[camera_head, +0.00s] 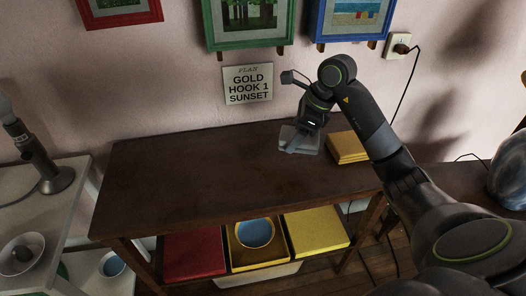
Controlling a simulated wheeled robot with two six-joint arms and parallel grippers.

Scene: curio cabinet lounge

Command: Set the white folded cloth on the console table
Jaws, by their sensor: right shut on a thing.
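My right gripper (303,134) reaches in from the right over the back of the dark wooden console table (200,165). It points down and is shut on the white folded cloth (312,147), which looks pale grey in the shade. The gripper covers part of the cloth. The cloth is at or just above the tabletop; I cannot tell whether it touches. My left gripper is not in view.
A yellow folded stack (347,148) lies right of the cloth. The tabletop's left and middle are bare. Red (194,255) and yellow (315,232) boxes sit below. A sign (248,84) and framed pictures (250,22) hang behind. A cord runs from the outlet (397,46).

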